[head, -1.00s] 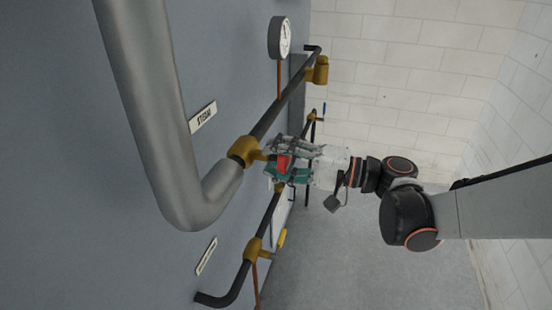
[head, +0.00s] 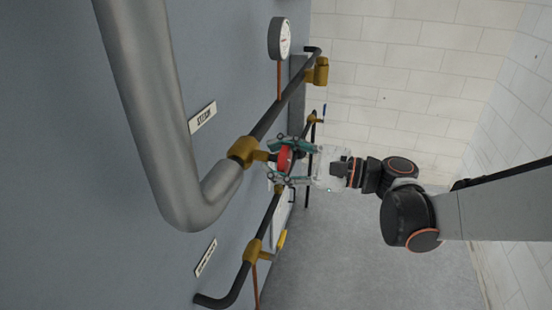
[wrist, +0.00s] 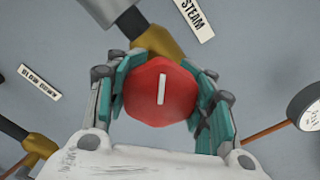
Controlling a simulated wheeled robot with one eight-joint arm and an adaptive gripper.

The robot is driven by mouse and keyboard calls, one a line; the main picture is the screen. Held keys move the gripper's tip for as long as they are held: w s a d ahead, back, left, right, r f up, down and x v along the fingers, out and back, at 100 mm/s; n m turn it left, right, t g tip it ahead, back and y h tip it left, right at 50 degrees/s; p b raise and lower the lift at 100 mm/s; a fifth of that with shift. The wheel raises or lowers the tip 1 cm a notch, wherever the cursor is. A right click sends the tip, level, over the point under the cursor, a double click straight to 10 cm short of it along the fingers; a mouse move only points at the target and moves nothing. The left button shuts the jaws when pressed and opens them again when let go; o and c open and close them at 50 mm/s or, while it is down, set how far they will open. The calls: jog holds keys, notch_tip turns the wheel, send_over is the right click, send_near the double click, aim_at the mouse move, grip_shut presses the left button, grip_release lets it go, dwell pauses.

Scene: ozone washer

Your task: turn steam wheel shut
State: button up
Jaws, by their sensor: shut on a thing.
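The red steam wheel (wrist: 160,92) sits on the brass valve (head: 243,152) of the steam pipe, under the STEAM label (head: 203,117). In the wrist view the wheel shows a white bar mark on its face, running nearly straight up and down. My gripper (head: 287,159) is shut on the wheel, with a teal finger on either side of its rim. In the wrist view the fingers (wrist: 162,95) reach around the left and right of the wheel. The valve stem behind the wheel is mostly hidden there.
A thick grey pipe (head: 150,95) bends close to the valve on the left. A gauge (head: 280,38) stands above on the wall. A lower pipe with another brass valve (head: 252,251) and a BLOW DOWN label (wrist: 40,83) is nearby. The floor at right is open.

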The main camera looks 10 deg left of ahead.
jog(key=m, duration=0.4)
jog(key=shift+m, duration=0.4)
jog(key=m, duration=0.4)
jog(key=shift+m, duration=0.4)
jog(key=o, duration=1.2)
jog(key=d, duration=0.8)
jog(key=s+d, duration=0.1)
jog(key=d, duration=0.3)
jog(key=shift+f, duration=0.1)
